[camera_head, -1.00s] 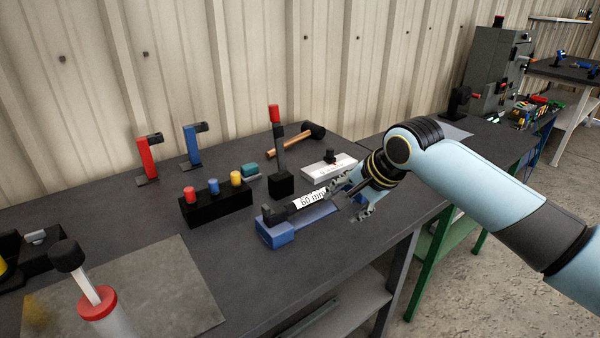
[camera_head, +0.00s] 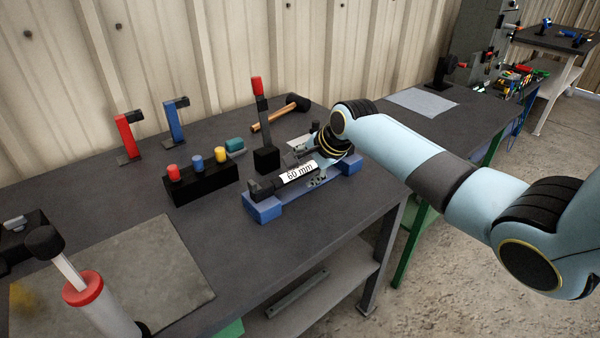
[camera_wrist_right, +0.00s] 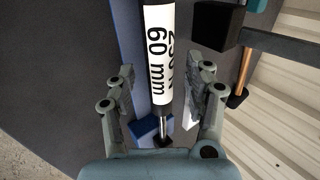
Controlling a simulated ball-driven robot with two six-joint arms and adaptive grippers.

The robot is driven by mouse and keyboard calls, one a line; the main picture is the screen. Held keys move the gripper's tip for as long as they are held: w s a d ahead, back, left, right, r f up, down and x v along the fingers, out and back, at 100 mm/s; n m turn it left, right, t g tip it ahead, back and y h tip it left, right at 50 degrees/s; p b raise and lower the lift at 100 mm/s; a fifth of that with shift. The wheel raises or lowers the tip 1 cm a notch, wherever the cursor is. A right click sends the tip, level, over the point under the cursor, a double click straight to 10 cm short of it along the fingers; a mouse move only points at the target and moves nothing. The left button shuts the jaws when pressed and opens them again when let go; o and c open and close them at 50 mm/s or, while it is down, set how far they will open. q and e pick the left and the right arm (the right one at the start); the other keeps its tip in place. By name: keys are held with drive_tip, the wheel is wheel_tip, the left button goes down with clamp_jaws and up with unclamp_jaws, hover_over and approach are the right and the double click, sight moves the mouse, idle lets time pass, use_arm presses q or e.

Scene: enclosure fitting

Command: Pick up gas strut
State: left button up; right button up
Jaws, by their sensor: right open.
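The gas strut (camera_head: 299,173) is a black cylinder with a white label reading "60 mm". It lies on a blue cradle (camera_head: 262,208) on the dark bench. In the right wrist view the strut (camera_wrist_right: 158,55) runs between the fingers, its thin rod end near the palm, with the blue cradle (camera_wrist_right: 132,40) behind it. My right gripper (camera_head: 311,163) is at the strut's right part, partly hidden by its own wrist. In the wrist view the right gripper (camera_wrist_right: 162,88) is open, with a finger either side of the strut and visible gaps. My left gripper is not in view.
A black block with red, blue and yellow knobs (camera_head: 203,184) stands left of the cradle. A black stand with a red-topped lever (camera_head: 266,158) and a hammer (camera_head: 273,118) are behind. A grey mat (camera_head: 120,275) lies front left. The bench's right edge is close to the cradle.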

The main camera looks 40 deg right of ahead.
drive_tip(key=shift+f, duration=0.1)
drive_tip(key=shift+c, duration=0.2)
clamp_jaws()
idle(0.4)
